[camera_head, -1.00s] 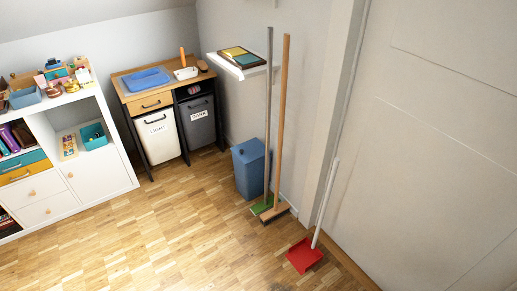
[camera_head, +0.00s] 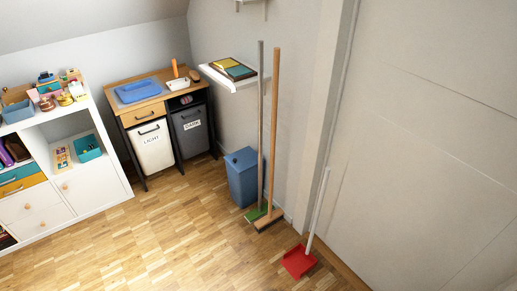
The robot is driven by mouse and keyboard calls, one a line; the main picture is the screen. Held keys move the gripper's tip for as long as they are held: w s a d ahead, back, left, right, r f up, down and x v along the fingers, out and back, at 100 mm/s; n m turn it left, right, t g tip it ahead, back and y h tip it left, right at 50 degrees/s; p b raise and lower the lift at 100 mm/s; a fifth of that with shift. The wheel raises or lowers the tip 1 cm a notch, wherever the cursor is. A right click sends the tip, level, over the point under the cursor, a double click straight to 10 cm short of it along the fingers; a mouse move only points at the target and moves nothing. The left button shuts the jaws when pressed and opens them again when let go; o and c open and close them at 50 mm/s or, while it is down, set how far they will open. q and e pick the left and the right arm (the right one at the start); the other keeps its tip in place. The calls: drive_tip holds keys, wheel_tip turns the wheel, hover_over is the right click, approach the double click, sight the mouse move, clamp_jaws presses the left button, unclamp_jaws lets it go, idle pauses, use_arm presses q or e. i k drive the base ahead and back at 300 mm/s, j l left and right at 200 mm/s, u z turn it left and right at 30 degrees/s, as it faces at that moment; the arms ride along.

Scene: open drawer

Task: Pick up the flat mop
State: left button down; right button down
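The flat mop looks to be the tool with a grey pole (camera_head: 261,125) and a flat green head (camera_head: 257,214). It stands upright on the floor against the wall, in the middle of the head view. A broom with a wooden pole (camera_head: 275,120) stands right beside it, its head (camera_head: 268,221) next to the green one. Neither of my grippers is in the head view.
A blue bin (camera_head: 241,178) stands just left of the mop. A wall shelf (camera_head: 232,83) holds framed items above it. A red dustpan (camera_head: 299,262) with a white handle stands to the right. A white cabinet (camera_head: 95,188) is at the left. The wooden floor (camera_head: 170,240) in front is clear.

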sight(262, 210)
drive_tip(key=i+j+z, duration=1.1)
drive_tip(key=i+j, duration=0.1)
